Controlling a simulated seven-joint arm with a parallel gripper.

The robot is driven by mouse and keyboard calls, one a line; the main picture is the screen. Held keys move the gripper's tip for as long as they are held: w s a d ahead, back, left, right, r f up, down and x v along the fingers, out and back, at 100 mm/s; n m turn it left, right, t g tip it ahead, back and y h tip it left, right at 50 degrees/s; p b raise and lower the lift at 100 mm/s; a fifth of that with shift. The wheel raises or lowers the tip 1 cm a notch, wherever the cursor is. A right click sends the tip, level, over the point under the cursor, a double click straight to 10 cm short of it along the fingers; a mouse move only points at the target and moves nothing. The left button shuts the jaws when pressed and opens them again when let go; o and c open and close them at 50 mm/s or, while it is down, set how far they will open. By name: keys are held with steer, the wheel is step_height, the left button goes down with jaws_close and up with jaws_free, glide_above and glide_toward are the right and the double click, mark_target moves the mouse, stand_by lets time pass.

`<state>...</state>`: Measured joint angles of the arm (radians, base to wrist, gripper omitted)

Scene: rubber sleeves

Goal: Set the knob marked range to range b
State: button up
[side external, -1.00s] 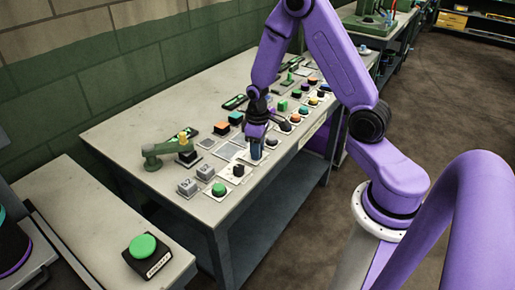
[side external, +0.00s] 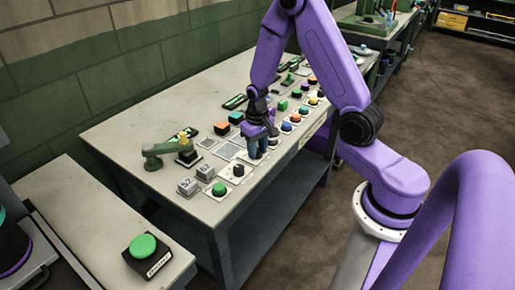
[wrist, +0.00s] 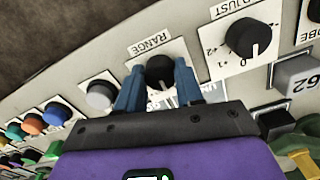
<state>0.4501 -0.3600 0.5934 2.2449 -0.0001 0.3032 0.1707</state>
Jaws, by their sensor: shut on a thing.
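The range knob (wrist: 160,70) is a black round knob on a white plate marked RANGE (wrist: 149,44). In the wrist view the plate's writing appears upside down. My gripper (wrist: 159,80) has one blue finger on each side of the knob and is shut on it. The fingers and gripper body hide the knob's lower part and most position marks, so I cannot read its setting. In the side view my gripper (side external: 258,153) is down at the panel on the bench, with the knob mostly hidden behind the fingers.
A black adjust knob (wrist: 250,37) sits close beside the range plate. A light grey round button (wrist: 100,95) is on the other side. A grey block marked 62 (wrist: 295,77) and several coloured buttons stand nearby on the bench (side external: 125,133).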

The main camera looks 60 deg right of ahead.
steer(key=m, duration=0.5)
steer(key=shift+m, duration=0.4)
stand_by(0.3)
steer(key=o, duration=1)
steer(key=shift+o, duration=0.2)
steer(key=shift+r, duration=0.15)
step_height(320, 180, up, 17)
steer(key=shift+a+r, duration=0.1)
